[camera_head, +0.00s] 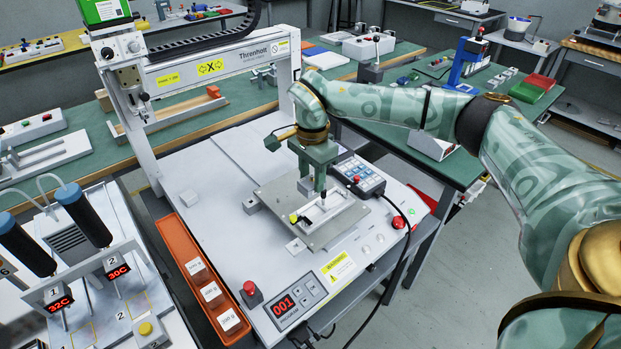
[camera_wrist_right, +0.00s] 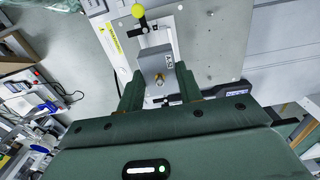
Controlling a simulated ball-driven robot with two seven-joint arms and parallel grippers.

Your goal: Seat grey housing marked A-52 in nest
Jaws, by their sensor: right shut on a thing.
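My right gripper (camera_head: 314,186) is over the metal fixture plate (camera_head: 325,240) on the gantry machine's bed. In the right wrist view its two fingers (camera_wrist_right: 160,92) are shut on the grey housing (camera_wrist_right: 154,63), a block with a small dark marking on one side, too small to read surely. The nest (camera_head: 322,213), a pale frame on the plate, lies right below and beside the fingers. The fingers partly hide it, and I cannot tell whether the housing touches it. A toggle clamp with a yellow knob (camera_wrist_right: 137,11) stands at the nest's edge. My left gripper is not in view.
The gantry (camera_head: 215,68) stands behind the plate. A keypad pendant (camera_head: 360,177) with a cable lies to the right. An orange tray (camera_head: 190,262) with labelled blocks runs along the left. Red buttons (camera_head: 398,222) and a program display (camera_head: 285,304) are near the front edge.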

